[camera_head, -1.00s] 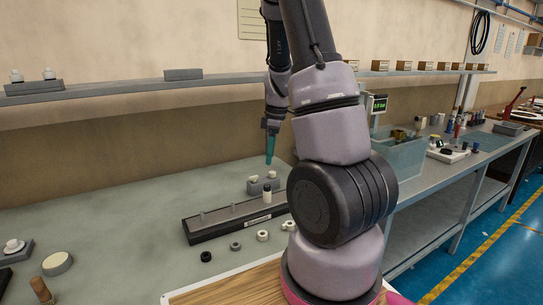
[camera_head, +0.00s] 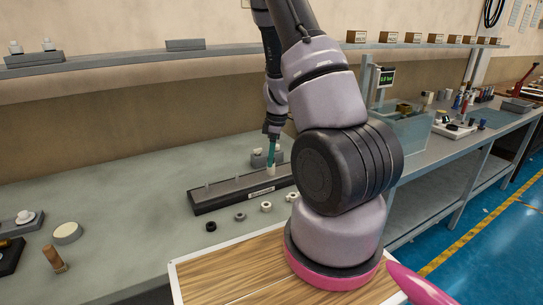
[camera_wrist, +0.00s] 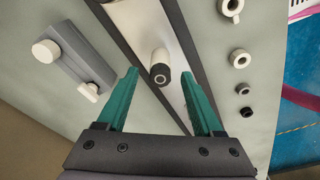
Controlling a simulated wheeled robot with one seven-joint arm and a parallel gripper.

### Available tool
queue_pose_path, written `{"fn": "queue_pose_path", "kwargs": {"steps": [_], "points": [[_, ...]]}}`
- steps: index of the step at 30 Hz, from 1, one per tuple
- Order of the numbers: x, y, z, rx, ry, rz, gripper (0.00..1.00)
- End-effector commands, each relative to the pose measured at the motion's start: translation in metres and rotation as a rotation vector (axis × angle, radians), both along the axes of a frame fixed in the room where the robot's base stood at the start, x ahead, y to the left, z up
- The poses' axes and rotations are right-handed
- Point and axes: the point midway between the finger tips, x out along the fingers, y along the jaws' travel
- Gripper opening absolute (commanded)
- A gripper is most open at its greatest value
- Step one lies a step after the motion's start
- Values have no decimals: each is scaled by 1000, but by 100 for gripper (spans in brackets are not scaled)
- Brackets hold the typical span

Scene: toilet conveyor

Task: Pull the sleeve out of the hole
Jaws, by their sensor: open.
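The sleeve (camera_wrist: 159,62) is a pale cylinder with a dark end ring around a small hole. It stands in the long dark block with a light top strip (camera_wrist: 139,22); its lower end is hidden. In the head view the sleeve (camera_head: 271,171) shows near the right end of this block (camera_head: 222,198). My gripper (camera_wrist: 158,72) is open, its green fingers on either side of the sleeve with gaps. In the head view my gripper (camera_head: 272,150) is just above and around the sleeve's top, pointing down.
Two thin pegs (camera_head: 208,183) stand on the block left of the sleeve. A grey holder with white knobs (camera_wrist: 75,60) is close beside the block. Several loose rings (camera_wrist: 239,58) lie on the other side.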

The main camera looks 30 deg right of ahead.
Motion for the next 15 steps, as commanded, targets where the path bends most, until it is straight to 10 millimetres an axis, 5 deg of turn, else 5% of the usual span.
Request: {"fn": "queue_pose_path", "kwargs": {"steps": [5, 11, 15], "points": [[0, 0, 0, 0, 0, 0, 68], [0, 0, 0, 0, 0, 0, 0], [0, 0, 0, 0, 0, 0, 0]]}}
